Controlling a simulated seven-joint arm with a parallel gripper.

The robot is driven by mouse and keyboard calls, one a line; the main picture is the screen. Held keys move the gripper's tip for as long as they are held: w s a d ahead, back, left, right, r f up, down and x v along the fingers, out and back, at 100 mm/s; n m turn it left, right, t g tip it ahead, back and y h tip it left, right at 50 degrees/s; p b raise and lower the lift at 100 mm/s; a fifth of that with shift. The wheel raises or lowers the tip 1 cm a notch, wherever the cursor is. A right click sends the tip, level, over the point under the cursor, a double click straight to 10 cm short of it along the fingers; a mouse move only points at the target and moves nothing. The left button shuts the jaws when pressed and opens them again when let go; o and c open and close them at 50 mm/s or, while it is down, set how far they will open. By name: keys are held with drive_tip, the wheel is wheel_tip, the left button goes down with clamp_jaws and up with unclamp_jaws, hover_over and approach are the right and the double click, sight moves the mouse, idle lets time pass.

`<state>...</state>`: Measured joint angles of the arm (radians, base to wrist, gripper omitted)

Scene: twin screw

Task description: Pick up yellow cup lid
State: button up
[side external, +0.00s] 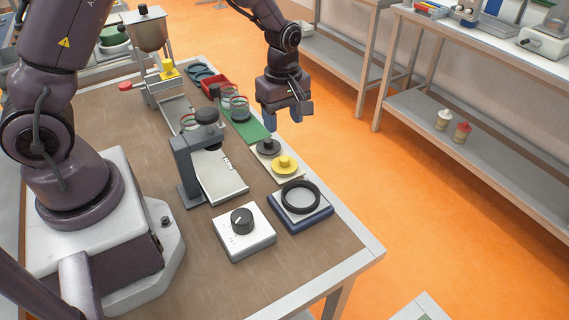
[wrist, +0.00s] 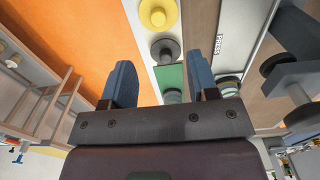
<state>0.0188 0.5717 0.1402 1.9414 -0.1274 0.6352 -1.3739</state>
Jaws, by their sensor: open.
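The yellow cup lid (side external: 284,164) is a flat disc with a round knob, lying on a pale board beside a dark grey lid (side external: 268,147). In the wrist view the yellow lid (wrist: 158,14) is at the top edge, partly cut off, with the dark lid (wrist: 165,50) below it. My gripper (side external: 286,119) is open and empty, above the green mat and the dark lid's end of the board. In the wrist view its blue fingers (wrist: 162,78) stand apart. The yellow lid lies beyond the fingertips, not between them.
Glass jars (side external: 239,106) stand on the green mat (side external: 246,127). A press-like stand (side external: 187,165) is left of the lids. A ring on a blue-edged base (side external: 321,212) and a dial box (side external: 243,231) are nearer the front. The table's right edge is close to the lids.

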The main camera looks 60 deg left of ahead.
sight(285, 158)
wheel_tip(285, 158, down, 11)
drive_tip(key=shift+w+f, duration=0.15)
idle(0.4)
drive_tip(key=c, duration=1)
